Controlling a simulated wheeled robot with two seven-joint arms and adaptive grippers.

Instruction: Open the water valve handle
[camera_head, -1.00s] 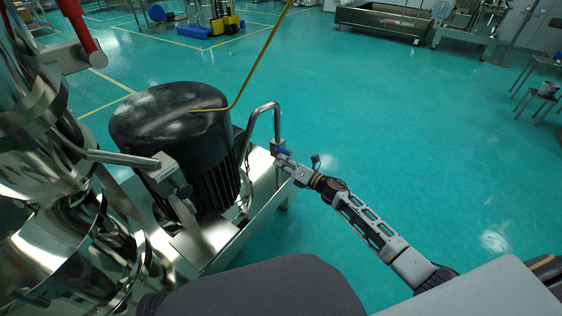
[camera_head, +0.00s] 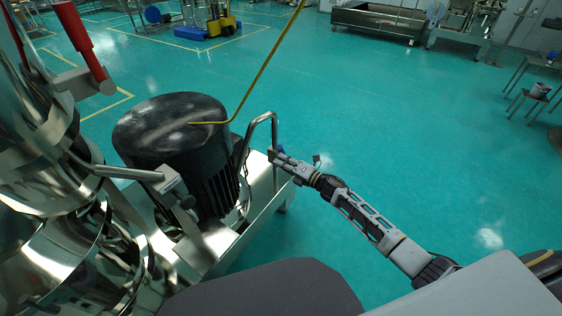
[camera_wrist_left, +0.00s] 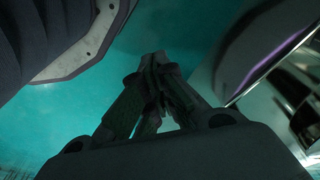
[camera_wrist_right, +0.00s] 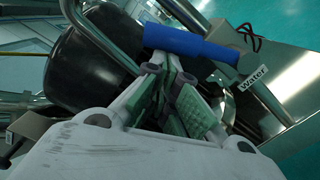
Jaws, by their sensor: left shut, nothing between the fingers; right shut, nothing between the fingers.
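The water valve handle is a blue bar (camera_wrist_right: 188,42) in the right wrist view, with a white "Water" label (camera_wrist_right: 253,78) just right of it.
A black motor (camera_head: 185,135) stands on the steel machine base (camera_head: 256,203) left of the right gripper. A shiny steel vessel (camera_head: 40,160) with a red handle (camera_head: 80,42) fills the left side. A yellow cable (camera_head: 262,68) rises from the motor. Open green floor lies to the right.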

